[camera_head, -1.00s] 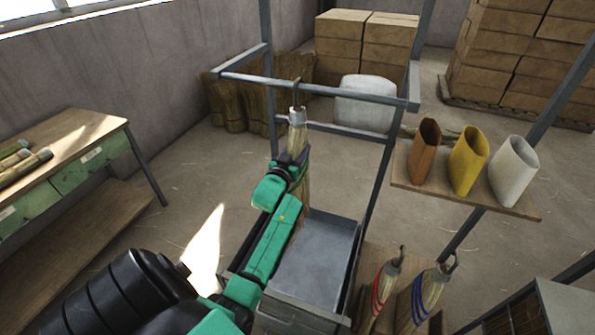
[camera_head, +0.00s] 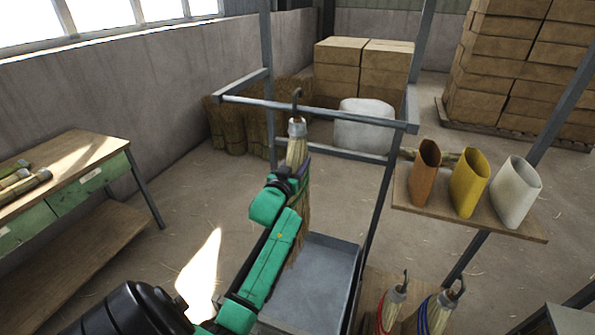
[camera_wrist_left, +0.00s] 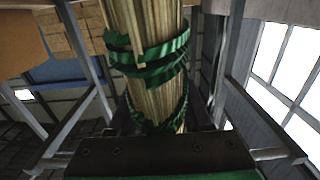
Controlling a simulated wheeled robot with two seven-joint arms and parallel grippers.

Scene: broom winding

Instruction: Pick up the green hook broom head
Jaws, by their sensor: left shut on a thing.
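The green hook broom head (camera_head: 297,150) is a straw bundle with a pale collar and a dark hook on top. It is upright at the front rail of the metal frame, its hook reaching above the rail in the picture; whether the hook touches the rail I cannot tell. Its green bands show in the left wrist view (camera_wrist_left: 155,60). My left gripper (camera_head: 290,178) is shut on the straw below the collar, and my arm hides part of the bundle. My right gripper is out of view.
The metal frame's rail (camera_head: 350,116) is close by the hook. A metal tray (camera_head: 325,275) is below. Red-banded (camera_head: 392,300) and blue-banded (camera_head: 438,310) broom heads stand lower right. A shelf (camera_head: 400,190) holds orange, yellow and white sleeves. A workbench (camera_head: 85,150) is at left.

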